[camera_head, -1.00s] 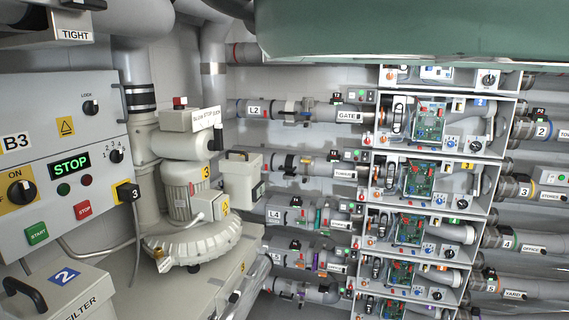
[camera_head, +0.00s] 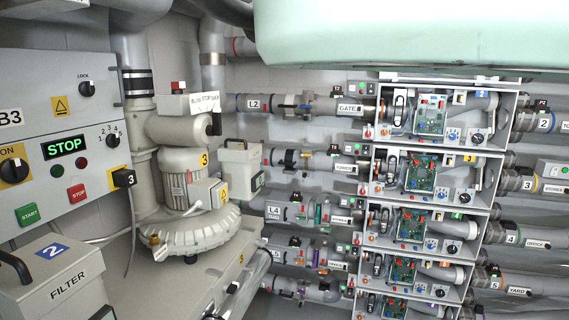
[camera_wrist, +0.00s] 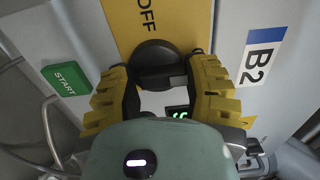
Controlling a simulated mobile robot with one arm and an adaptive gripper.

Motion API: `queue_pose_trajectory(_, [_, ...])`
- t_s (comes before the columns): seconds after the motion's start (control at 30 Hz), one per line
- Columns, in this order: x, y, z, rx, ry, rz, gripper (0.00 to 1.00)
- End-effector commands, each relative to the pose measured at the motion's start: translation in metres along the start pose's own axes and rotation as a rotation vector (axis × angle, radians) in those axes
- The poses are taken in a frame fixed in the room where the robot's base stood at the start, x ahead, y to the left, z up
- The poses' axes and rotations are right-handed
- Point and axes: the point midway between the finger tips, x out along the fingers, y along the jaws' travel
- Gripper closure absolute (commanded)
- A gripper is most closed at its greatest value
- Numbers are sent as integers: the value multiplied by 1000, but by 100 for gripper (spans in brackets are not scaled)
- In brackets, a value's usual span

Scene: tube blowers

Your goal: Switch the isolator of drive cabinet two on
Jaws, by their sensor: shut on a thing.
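In the wrist view my gripper (camera_wrist: 160,75) has its yellow ridged fingers shut on the black round isolator knob (camera_wrist: 157,54), one on each side. The knob sits on a yellow plate (camera_wrist: 122,22) whose OFF lettering shows above it. The B2 label (camera_wrist: 258,60) is on the grey cabinet panel to the right. The ON lettering is not visible, and my gripper hides the lower part of the plate. I cannot tell for sure which way the knob points. Neither my gripper nor cabinet B2 shows in the head view.
A green START button (camera_wrist: 67,79) is left of my gripper.

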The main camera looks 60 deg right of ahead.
Motion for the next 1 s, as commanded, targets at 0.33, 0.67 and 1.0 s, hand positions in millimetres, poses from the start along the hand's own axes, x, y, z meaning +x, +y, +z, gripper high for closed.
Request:
queue_pose_trajectory(0.33, [8,-7,-13,21,32,-15,86])
queue_pose_trajectory(0.67, [8,-5,-12,19,31,-12,31])
queue_pose_trajectory(1.0, [4,-1,-7,16,17,-5,24])
